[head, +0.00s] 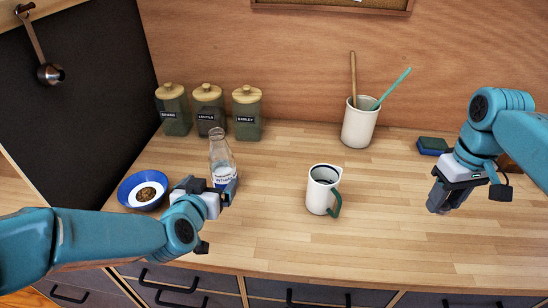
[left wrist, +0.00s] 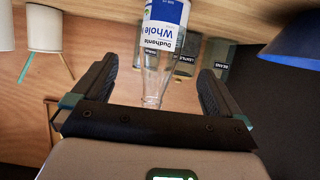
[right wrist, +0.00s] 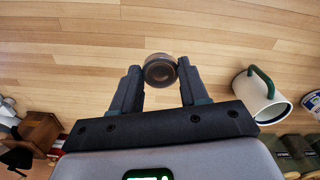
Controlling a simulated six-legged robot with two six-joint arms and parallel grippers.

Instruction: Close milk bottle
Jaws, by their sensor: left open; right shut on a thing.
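The clear glass milk bottle (head: 221,158) with a white and blue label stands upright on the wooden counter, its mouth uncovered. My left gripper (head: 211,188) is open at the bottle's lower part. In the left wrist view the bottle (left wrist: 165,35) appears upside down between the two spread fingers (left wrist: 158,75); I cannot tell whether they touch it. My right gripper (head: 440,203) is above the counter at the right, far from the bottle. In the right wrist view its fingers (right wrist: 158,78) are shut on a small round cap (right wrist: 160,70). The cap is hidden in the head view.
A white mug (head: 321,190) with a green handle stands mid-counter. A blue bowl (head: 130,190) is left of the bottle. Green canisters (head: 210,113) stand behind it. A utensil crock (head: 359,125) and a sponge (head: 433,146) are at the back. The front right counter is clear.

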